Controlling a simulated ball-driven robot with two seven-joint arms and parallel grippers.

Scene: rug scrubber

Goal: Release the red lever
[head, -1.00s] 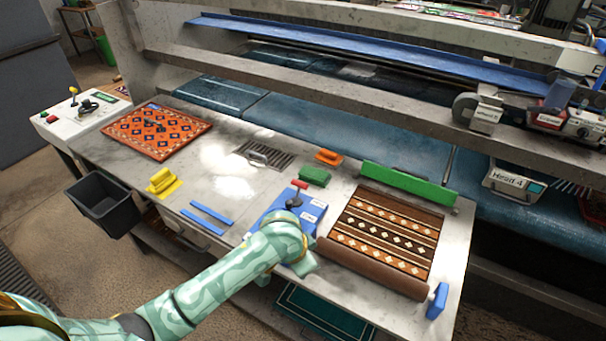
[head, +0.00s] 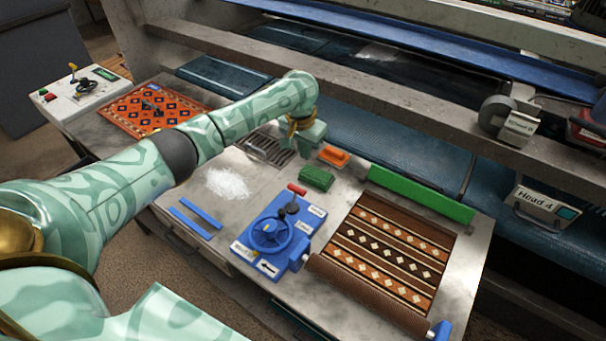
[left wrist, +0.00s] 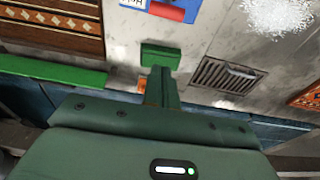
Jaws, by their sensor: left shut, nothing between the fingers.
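The red lever handle (head: 297,189) lies across the back end of a blue control box (head: 262,262), beside a black knob (head: 292,208). It also shows at the top edge of the left wrist view (left wrist: 166,11). The box carries a blue handwheel (head: 271,234) and white labels. My left gripper (head: 303,155) is shut and empty, behind the lever and apart from it, near the green block. In the left wrist view its closed fingers (left wrist: 160,80) point toward the green block (left wrist: 160,55); contact cannot be told. My right gripper is not in view.
A floor grate (head: 266,148), green block (head: 317,179) and orange block (head: 334,156) sit behind the box. A partly rolled patterned rug (head: 385,250) and green bar (head: 420,194) lie right. White powder (head: 228,184) and blue strips (head: 195,218) lie left.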

